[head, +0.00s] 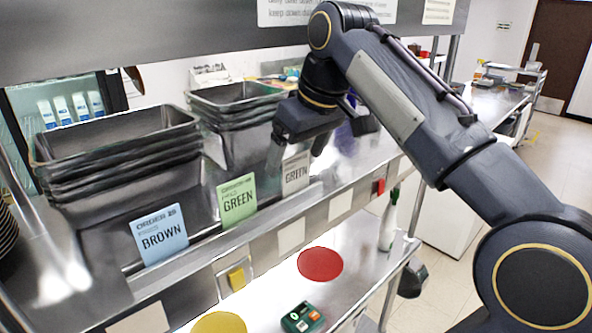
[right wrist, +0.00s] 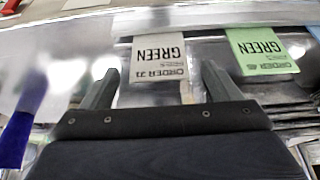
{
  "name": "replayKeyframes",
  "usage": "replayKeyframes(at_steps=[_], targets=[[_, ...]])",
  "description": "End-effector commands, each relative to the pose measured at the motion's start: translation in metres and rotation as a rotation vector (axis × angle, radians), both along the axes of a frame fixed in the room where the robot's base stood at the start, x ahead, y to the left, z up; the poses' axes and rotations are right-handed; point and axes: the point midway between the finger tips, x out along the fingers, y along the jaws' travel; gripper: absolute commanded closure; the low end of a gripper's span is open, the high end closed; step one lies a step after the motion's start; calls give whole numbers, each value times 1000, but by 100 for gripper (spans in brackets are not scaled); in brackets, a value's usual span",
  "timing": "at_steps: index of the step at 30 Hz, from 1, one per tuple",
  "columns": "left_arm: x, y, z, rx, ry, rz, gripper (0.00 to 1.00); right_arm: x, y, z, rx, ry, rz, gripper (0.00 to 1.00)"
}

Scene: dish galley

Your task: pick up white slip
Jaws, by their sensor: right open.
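The white slip (head: 296,172), printed with the word GREEN, stands on the shelf's front ledge, to the right of the green slip (head: 238,200). My right gripper (head: 296,156) is open just above and behind it in the head view. In the right wrist view the white slip (right wrist: 159,50) appears upside down between the open fingers of my right gripper (right wrist: 158,72), toward their tips. I cannot tell whether a finger touches it. The left gripper is not in view.
A blue slip (head: 159,234) marked BROWN stands farther left on the ledge. Stacked grey bins (head: 120,150) and another bin stack (head: 232,97) stand behind the slips. Below, a red disc (head: 320,264), a yellow disc (head: 219,324) and a small green device (head: 302,318) lie on the lower shelf.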

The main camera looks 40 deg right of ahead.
Motion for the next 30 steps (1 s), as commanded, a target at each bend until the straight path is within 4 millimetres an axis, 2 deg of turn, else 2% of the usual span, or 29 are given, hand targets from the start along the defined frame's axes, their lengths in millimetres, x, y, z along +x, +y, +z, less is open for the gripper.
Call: replayKeyframes(at_steps=[3, 6, 15, 30], targets=[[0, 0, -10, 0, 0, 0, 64, 9, 0, -20, 1, 3, -2, 16], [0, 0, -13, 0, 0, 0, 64, 13, 0, -27, 1, 1, -3, 16], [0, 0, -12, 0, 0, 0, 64, 14, 1, -28, 1, -1, -2, 18], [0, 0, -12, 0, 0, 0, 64, 14, 1, -27, 1, -1, -2, 83]])
